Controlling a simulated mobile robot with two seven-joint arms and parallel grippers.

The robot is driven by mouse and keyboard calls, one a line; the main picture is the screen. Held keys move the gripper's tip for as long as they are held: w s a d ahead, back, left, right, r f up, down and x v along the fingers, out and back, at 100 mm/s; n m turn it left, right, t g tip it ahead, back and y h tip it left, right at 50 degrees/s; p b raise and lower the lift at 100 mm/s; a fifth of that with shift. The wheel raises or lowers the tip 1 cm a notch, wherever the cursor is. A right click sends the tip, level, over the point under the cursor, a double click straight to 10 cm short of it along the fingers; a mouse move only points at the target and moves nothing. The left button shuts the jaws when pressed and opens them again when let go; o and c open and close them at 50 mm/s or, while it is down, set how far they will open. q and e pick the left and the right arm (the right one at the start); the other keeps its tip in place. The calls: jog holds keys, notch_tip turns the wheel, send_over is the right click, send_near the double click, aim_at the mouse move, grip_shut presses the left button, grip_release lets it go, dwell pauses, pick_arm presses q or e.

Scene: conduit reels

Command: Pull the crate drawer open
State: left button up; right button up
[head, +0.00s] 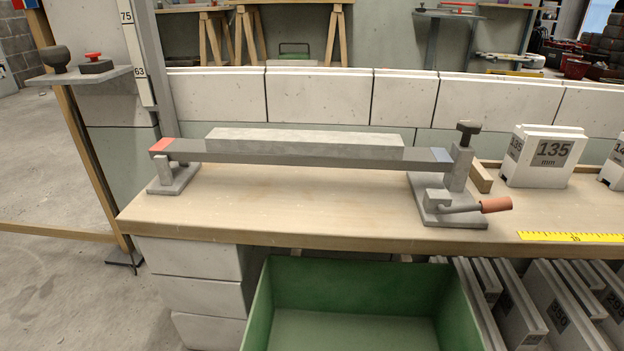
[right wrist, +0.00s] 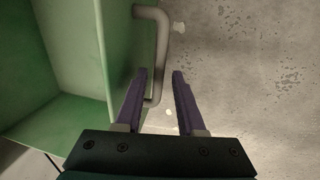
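The green crate drawer (head: 355,285) stands out in front of the workbench in the head view, with its inside showing and its near end cut off by the frame. In the right wrist view the green crate wall (right wrist: 85,45) fills the left side. A grey bar handle (right wrist: 162,45) sticks out from that wall. My right gripper (right wrist: 159,73) is open, with its two purple fingers apart. The handle's bar runs between the fingers, closer to the left one; I cannot tell whether they touch. My left gripper is not in view.
A wooden workbench (head: 290,213) above the crate carries a clamp fixture with a long grey bar (head: 300,152) and an orange-handled lever (head: 495,204). Upright slabs (head: 560,305) stand right of the crate, concrete blocks (head: 200,295) left. Concrete floor (right wrist: 255,70) is clear beside the handle.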

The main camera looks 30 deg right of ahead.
jog(key=shift+o, duration=0.4)
jog(key=shift+r, duration=0.15)
notch_tip(320, 180, up, 10)
jog(key=s+p, duration=0.1)
jog(key=p, duration=0.7)
jog(key=shift+s+a+f+p, duration=0.25)
jog(key=shift+s+a+p, duration=0.05)
jog(key=shift+a, duration=0.15)
jog(key=d+r+m+p, duration=0.2)
jog(key=r+m+p, duration=0.1)
jog(key=r+p, duration=2.4)
jog(key=s+d+r+m+t+y+p, duration=0.1)
jog(key=d+r+m+p, duration=0.1)
jog(key=r+p, duration=2.5)
jog(key=d+r+m+p, duration=0.2)
jog(key=r+m+p, duration=0.2)
jog(key=r+p, duration=2.3)
notch_tip(320, 180, up, 22)
jog(key=shift+s+d+f+m+t, duration=0.15)
jog(key=shift+s+d+m+t, duration=0.15)
jog(key=shift+m+t, duration=0.1)
